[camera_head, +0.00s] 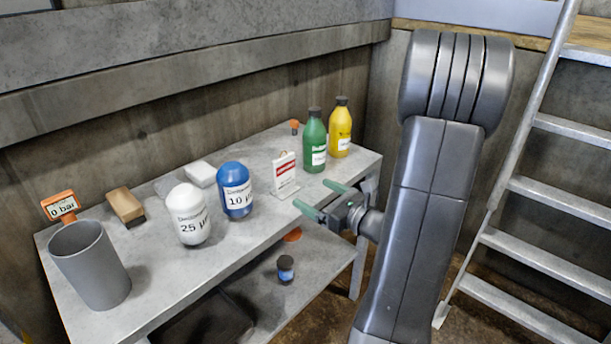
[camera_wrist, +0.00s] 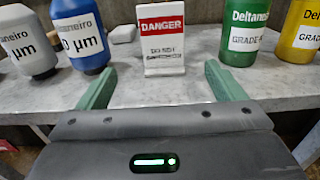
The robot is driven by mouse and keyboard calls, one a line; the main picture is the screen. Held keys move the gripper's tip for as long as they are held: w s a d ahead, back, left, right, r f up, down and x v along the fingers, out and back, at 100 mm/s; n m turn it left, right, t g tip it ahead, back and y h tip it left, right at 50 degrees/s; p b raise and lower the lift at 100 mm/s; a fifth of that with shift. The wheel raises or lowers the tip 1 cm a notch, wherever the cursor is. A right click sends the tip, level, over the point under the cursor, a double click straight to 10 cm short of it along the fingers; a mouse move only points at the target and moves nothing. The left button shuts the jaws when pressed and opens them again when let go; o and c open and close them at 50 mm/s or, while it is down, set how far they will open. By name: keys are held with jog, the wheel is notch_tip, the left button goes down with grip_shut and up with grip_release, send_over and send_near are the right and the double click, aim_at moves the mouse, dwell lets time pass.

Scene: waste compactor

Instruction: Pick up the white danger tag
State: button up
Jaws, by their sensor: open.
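The white danger tag (camera_head: 285,170) stands upright on the grey table, between the blue bottle and the green bottle. In the wrist view the danger tag (camera_wrist: 161,40) shows a red DANGER band at its top and smaller black print below. My gripper (camera_head: 321,198) is at the table's front edge, just in front of the tag and apart from it. In the wrist view its two green fingers (camera_wrist: 162,84) are spread wide, with the tag beyond them and between them. Nothing is held.
The blue bottle (camera_head: 235,190) and white bottle (camera_head: 188,214) stand left of the tag. The green bottle (camera_head: 314,141) and yellow bottle (camera_head: 340,128) stand to its right. A grey cup (camera_head: 91,264) is at the table's left end. A metal ladder (camera_head: 536,190) stands at the right.

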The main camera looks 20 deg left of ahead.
aim_at(286, 177)
jog(key=x, duration=0.7)
jog(key=shift+w+a, duration=0.15)
jog(key=shift+a, duration=0.15)
jog(key=shift+b+x, duration=0.55)
jog(key=shift+x, duration=2.55)
jog(key=shift+w+f, duration=0.1)
jog(key=shift+w, duration=0.1)
jog(key=c, duration=1.1)
jog(key=shift+o, duration=0.2)
